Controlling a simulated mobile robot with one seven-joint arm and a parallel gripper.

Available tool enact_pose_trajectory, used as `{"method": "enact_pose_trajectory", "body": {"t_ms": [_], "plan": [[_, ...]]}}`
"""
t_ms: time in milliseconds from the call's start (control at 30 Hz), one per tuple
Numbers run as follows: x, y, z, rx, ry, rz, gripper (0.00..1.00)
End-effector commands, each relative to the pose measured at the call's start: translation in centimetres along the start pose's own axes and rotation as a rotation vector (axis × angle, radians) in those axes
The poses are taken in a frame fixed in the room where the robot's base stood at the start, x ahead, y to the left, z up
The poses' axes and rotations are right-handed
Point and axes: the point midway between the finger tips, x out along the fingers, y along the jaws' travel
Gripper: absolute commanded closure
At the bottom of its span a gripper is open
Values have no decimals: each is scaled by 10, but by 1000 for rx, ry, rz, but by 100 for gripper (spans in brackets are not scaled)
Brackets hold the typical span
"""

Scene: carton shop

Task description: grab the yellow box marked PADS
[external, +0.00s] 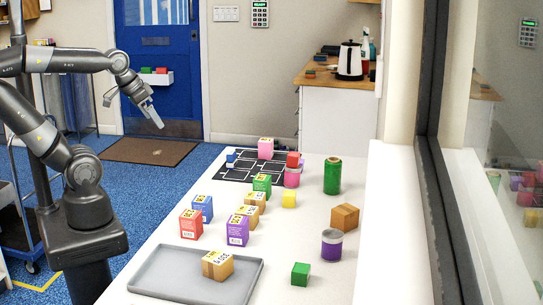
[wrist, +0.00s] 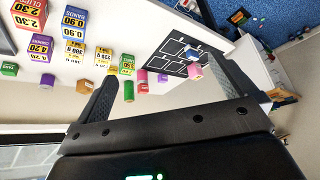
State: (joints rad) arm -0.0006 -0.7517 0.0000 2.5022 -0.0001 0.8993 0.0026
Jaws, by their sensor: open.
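No label reading PADS is legible. Two tan-yellow boxes stand close together in the middle of the white table: one behind the purple box (external: 238,230), the front tan-yellow box (external: 250,212), and the rear tan-yellow box (external: 257,199) by the green box (external: 262,184). In the wrist view, yellowish boxes with weight labels, a nearer one (wrist: 73,51) and a farther one (wrist: 103,58), stand between the purple and green boxes. Which one is marked PADS I cannot tell. My gripper (external: 156,118) is open and empty, high to the left of the table, apart from all boxes.
A red box (external: 190,224) and blue box (external: 202,207) stand to the left. A grey tray (external: 150,279) holds a tan box (external: 218,265). A yellow cube (external: 289,198), green cylinder (external: 332,176) and brown box (external: 344,216) stand to the right. A window borders the table's right side.

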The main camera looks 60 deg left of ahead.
Motion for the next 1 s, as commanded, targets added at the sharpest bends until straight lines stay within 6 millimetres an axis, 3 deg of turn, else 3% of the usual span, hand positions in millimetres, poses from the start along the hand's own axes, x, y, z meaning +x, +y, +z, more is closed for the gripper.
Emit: {"method": "enact_pose_trajectory", "body": {"t_ms": [67,500,800,1000], "plan": [[0,0,0,0,0,0,1],[0,0,-1,-1,0,0,36],[0,1,-5,4,-4,3,36],[4,12,-40,62,-52,29,36]]}}
